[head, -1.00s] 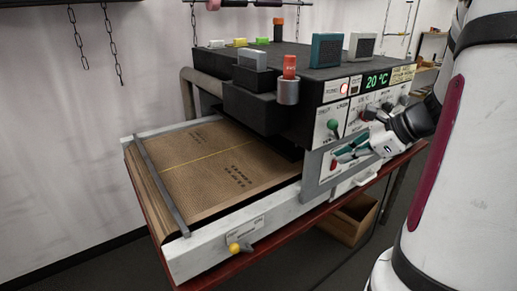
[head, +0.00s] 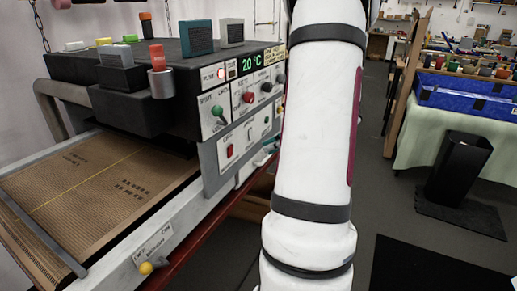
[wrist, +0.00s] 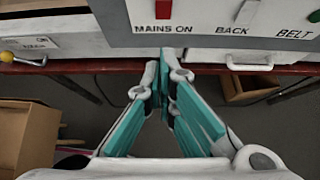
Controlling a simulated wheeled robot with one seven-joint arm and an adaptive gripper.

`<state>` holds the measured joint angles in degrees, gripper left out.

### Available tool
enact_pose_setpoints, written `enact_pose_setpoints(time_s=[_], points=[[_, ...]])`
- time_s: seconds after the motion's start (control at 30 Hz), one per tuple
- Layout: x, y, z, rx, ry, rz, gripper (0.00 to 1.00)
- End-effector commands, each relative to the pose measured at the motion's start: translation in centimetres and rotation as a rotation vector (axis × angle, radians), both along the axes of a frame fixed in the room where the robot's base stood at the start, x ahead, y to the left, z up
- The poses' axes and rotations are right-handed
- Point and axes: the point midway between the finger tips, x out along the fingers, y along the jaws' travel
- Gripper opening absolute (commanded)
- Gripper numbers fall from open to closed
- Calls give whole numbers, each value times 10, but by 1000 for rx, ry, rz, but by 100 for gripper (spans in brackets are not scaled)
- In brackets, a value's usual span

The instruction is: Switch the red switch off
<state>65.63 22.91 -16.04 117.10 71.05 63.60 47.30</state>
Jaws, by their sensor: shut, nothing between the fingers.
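The red switch (head: 229,151) is a small rocker on the lower front panel of the black machine (head: 130,68). Its lower part also shows at the top edge of the wrist view (wrist: 167,9), above the label "MAINS ON". I cannot tell its on or off position. My gripper (wrist: 168,70) has teal fingers, shut and empty, pointing at the machine just below that label.
The panel holds a green knob (head: 217,111), a red knob (head: 248,97) and a lit 20 °C display (head: 252,62). Below it are a pale handle (wrist: 249,65), the red table edge (wrist: 110,66) and a cardboard box (wrist: 28,137). Open floor lies right of my arm.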

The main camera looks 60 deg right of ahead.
Motion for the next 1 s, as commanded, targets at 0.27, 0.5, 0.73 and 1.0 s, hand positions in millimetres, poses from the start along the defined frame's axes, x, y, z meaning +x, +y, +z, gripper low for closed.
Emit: enact_pose_setpoints(time_s=[0.27,0.5,0.73,1.0], points=[[41,5,-34,3,2,4,0],[78,7,-54,-1,1,3,0],[103,9,-50,0,1,3,0],[109,9,-49,0,1,1,0]])
